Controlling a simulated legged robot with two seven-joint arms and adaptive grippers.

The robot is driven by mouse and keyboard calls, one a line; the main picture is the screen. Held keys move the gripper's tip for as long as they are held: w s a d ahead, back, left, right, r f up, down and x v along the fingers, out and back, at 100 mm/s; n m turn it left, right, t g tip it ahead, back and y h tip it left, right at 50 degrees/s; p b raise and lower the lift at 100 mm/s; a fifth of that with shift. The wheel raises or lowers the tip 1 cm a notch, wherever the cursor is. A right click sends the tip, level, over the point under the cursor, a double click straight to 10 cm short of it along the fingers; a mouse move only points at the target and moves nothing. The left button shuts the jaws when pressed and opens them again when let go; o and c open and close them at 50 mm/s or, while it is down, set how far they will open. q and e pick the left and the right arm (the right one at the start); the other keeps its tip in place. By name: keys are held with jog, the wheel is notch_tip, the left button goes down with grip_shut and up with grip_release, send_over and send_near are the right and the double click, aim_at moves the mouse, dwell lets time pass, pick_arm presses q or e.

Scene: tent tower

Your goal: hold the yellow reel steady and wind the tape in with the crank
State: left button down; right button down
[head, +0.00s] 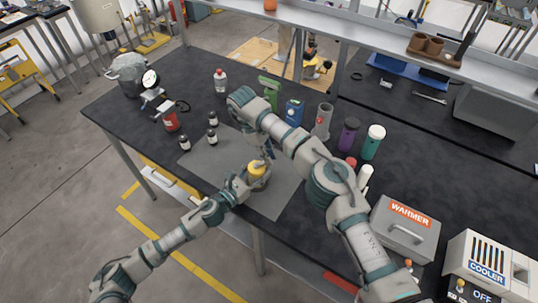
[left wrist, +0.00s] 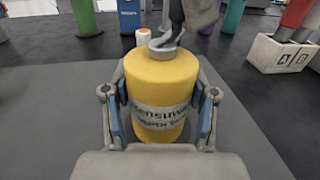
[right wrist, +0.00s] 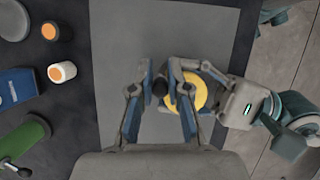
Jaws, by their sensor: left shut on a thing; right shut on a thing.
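The yellow reel (head: 256,170) stands upright on the grey mat (head: 284,195). In the left wrist view the reel (left wrist: 156,82) fills the middle, with a printed grey band around its lower part. My left gripper (left wrist: 158,112) is shut on its sides, one finger on each side. A grey crank (left wrist: 164,50) sits on the reel's top. In the right wrist view my right gripper (right wrist: 160,86) is shut on the crank's dark knob, just left of the reel (right wrist: 200,92). The right arm reaches over the reel from above. No loose tape is distinguishable.
Small dark bottles (head: 212,138) stand at the mat's left. A blue container (head: 292,110), a purple bottle (head: 348,134) and a teal bottle (head: 373,142) stand behind. The warmer box (head: 405,228) is at the right. Bare mat surrounds the reel.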

jog(key=shift+w+d, duration=0.1)
jog(key=shift+d, duration=0.2)
jog(key=c, duration=1.2)
grip_release()
jog(key=shift+o, duration=0.4)
jog(key=shift+a, duration=0.2)
jog(key=shift+a, duration=0.1)
